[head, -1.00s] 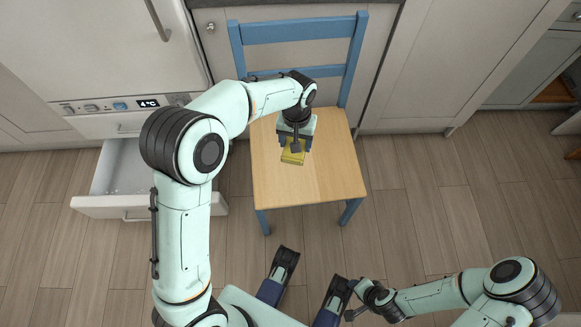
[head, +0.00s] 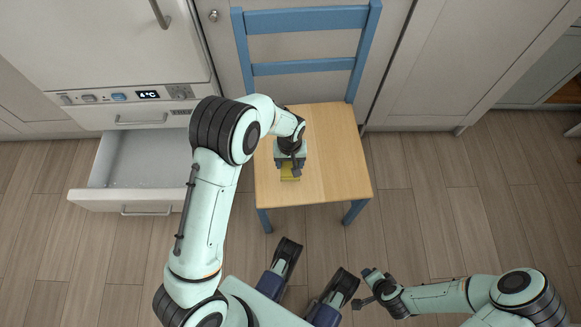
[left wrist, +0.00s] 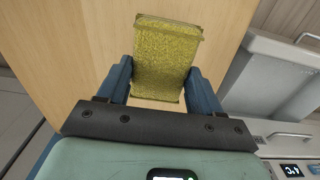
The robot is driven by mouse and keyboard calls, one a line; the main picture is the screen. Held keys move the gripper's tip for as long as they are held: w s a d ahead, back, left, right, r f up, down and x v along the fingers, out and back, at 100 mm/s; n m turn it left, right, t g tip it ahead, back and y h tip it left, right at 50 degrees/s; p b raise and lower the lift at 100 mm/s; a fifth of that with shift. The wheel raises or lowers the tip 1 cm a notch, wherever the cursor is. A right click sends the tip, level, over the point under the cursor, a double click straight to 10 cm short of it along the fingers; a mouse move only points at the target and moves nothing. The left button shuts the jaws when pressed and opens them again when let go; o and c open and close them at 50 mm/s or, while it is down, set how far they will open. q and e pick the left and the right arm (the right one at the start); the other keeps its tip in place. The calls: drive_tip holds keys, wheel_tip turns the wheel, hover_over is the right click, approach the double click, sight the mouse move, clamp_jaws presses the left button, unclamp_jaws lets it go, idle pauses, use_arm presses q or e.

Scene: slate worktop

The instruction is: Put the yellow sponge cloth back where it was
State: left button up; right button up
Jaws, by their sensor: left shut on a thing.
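The yellow sponge cloth (head: 290,173) is a small block over the wooden seat of the blue chair (head: 335,165). My left gripper (head: 290,165) is shut on it. In the left wrist view the cloth (left wrist: 167,60) sits between the two blue fingers (left wrist: 166,85), its far end sticking out past them. I cannot tell whether it touches the seat. My right gripper (head: 367,284) is at the lower right, over the floor, away from the chair. It is small and I cannot tell whether its fingers are apart.
An open white drawer (head: 88,200) juts out below the fridge (head: 110,45), left of the chair; its visible inside looks empty. The chair's blue backrest (head: 306,20) stands against pale cabinets (head: 470,60). The floor (head: 440,190) right of the chair is clear.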

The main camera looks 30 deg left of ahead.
sight(290, 164)
use_arm(q)
drive_tip(key=shift+f, duration=0.45)
wheel_tip(290, 164, down, 3)
drive_tip(key=shift+r+b, duration=0.1)
drive_tip(key=shift+b, duration=0.45)
drive_tip(key=shift+f, duration=0.25)
use_arm(e)
drive_tip(key=shift+w+d+f, duration=0.25)
drive_tip(key=shift+d+f, duration=0.15)
drive_tip(key=shift+f, duration=0.35)
use_arm(q)
drive_tip(key=shift+f, duration=0.1)
use_arm(e)
drive_tip(key=shift+f, duration=0.1)
use_arm(q)
drive_tip(key=o, duration=0.9)
drive_tip(key=shift+o, duration=0.2)
use_arm(e)
drive_tip(key=shift+s, duration=0.15)
